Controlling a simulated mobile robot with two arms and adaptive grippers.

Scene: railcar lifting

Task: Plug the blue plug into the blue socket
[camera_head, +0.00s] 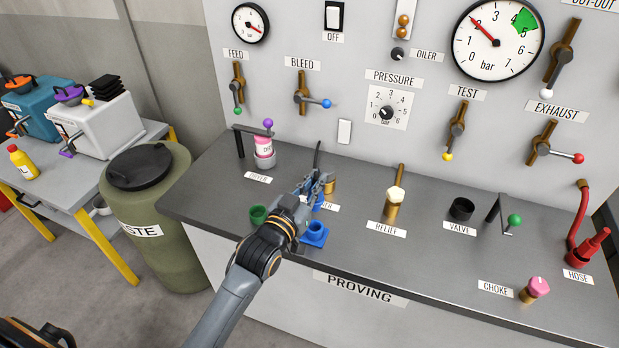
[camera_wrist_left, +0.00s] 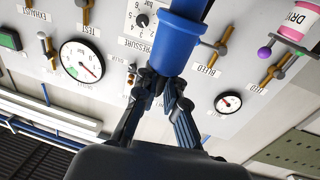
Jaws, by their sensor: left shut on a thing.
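My left gripper (camera_head: 320,186) reaches over the grey bench, shut on the blue plug. The plug fills the top middle of the left wrist view (camera_wrist_left: 172,45), between the fingertips (camera_wrist_left: 165,88). In the head view the gripper mostly hides it; a bit of blue shows below the fingers. The blue socket (camera_head: 315,233) stands on the bench near its front edge, just below the gripper in the picture, its round opening facing up. The plug appears above and behind the socket, apart from it. My right gripper is not in view.
A green socket (camera_head: 258,214) stands left of the blue one. A brass relief valve (camera_head: 394,203) is to the right, and a pink-labelled canister (camera_head: 264,150) at the back left. The gauge panel (camera_head: 345,131) rises behind. Bare bench lies right of the blue socket.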

